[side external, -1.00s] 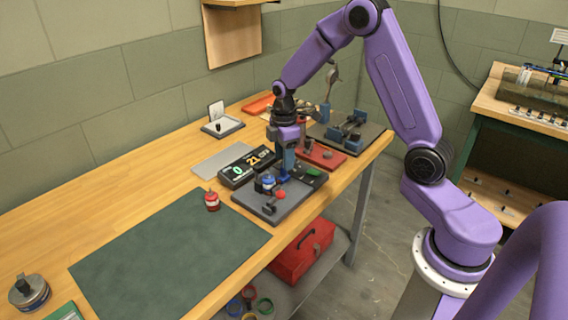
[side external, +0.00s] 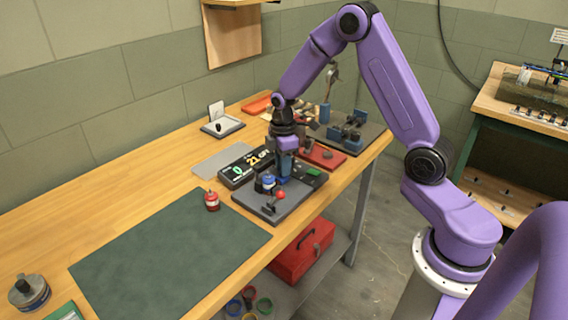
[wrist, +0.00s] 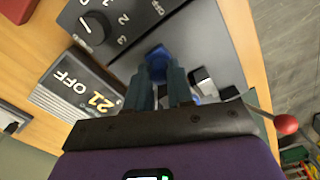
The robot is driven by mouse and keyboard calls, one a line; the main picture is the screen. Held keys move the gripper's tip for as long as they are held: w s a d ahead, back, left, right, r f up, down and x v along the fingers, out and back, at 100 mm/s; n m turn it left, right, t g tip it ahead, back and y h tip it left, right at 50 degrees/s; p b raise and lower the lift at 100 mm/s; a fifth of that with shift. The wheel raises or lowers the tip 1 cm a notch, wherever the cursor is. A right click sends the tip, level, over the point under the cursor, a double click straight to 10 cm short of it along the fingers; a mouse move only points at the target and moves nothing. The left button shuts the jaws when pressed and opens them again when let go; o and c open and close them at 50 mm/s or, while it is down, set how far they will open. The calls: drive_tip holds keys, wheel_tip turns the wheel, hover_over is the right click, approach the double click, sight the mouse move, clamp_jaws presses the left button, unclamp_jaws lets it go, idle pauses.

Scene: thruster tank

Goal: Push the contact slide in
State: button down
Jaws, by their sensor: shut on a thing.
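My gripper (side external: 284,176) is low over the dark grey base plate (side external: 262,209) at the table's right front. In the wrist view, my gripper's two blue-grey fingers (wrist: 160,84) stand a little apart on a small blue piece (wrist: 157,58), which looks like the contact slide. The fingers hide much of it, and I cannot tell how far in it sits. A second blue part with white and black blocks (wrist: 205,86) is right beside the fingers. A lever with a red ball (wrist: 287,124) rises from the same plate.
Red and dark fixtures (side external: 348,137) stand behind.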

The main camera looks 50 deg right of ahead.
sight(278, 181)
drive_tip(key=shift+a, duration=1.15)
drive_tip(key=c, duration=1)
unclamp_jaws()
drive_tip(key=shift+r, duration=0.1)
drive_tip(key=shift+r, duration=0.25)
wheel_tip(278, 181, up, 17)
drive_tip(key=shift+f, duration=0.1)
drive_tip(key=shift+s, duration=0.1)
